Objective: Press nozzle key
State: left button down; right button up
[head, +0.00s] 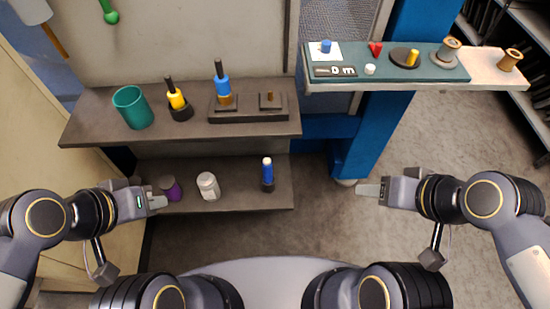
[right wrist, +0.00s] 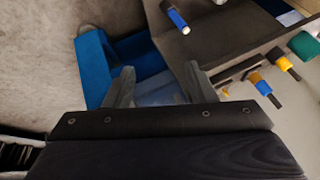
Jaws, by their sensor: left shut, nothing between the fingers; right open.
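I cannot tell for sure which part is the nozzle key. A dark plate with pale marks (head: 335,71) lies at the front left of the teal mat (head: 385,58) on the right shelf. Near it are a blue cylinder (head: 326,46) on a white card, a red wedge (head: 375,48), a small white cylinder (head: 370,69) and a yellow peg (head: 412,58) on a dark disc. My right gripper (head: 368,190) is open and empty, below and apart from this shelf; its two spread fingers show in the right wrist view (right wrist: 160,84). My left gripper (head: 158,202) is shut and empty, by the lower left shelf.
The upper left shelf (head: 80,130) holds a green cup (head: 132,107), a yellow tool (head: 177,100) and a blue tool (head: 221,85) on a stand. Spools (head: 510,60) stand far right.

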grip_shut()
dwell(0.4)
dwell(1.4)
